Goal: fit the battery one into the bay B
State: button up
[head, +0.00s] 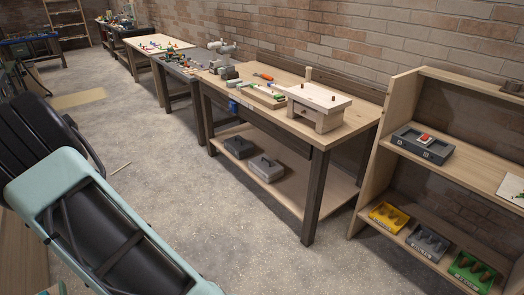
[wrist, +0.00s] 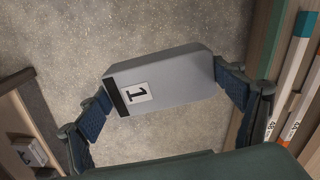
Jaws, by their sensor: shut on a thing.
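Battery one is a grey block with a dark band and a white label reading 1 (wrist: 170,82), in the wrist view. My gripper (wrist: 164,97) is shut on it, with one blue-padded finger at each end. The battery is held clear above the floor and lies slightly tilted in the picture. In the head view a dark grey dock with a red button (head: 423,145) sits on the upper shelf at the right. It has small marks on its front, too small to read, so I cannot tell which bay is B. The gripper and battery are not visible in the head view.
The wooden shelf unit (head: 381,170) holds yellow (head: 389,216), grey (head: 428,241) and green (head: 471,271) trays below. A workbench (head: 340,122) stands left of it. In the wrist view, marked white rods (wrist: 290,90) lie close on the right. The concrete floor (head: 215,225) is open.

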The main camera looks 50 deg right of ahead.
aim_at(437, 150)
jog(key=l+z, duration=0.2)
jog(key=z, duration=0.25)
jog(key=l+z, duration=0.2)
jog(key=z, duration=0.25)
jog(key=l+z, duration=0.15)
jog(key=z, duration=0.3)
jog(key=i+l+z, duration=0.1)
jog(key=z, duration=0.35)
jog(key=i+l+z, duration=0.2)
jog(key=z, duration=0.15)
jog(key=i+l+z, duration=0.25)
jog(key=z, duration=0.15)
jog(key=i+l+z, duration=0.1)
jog(key=i+l, duration=0.15)
jog(key=i+l+z, duration=0.1)
jog(key=i, duration=0.4)
jog(key=i+l+z, duration=0.1)
jog(key=i+l, duration=0.15)
jog(key=i, duration=0.15)
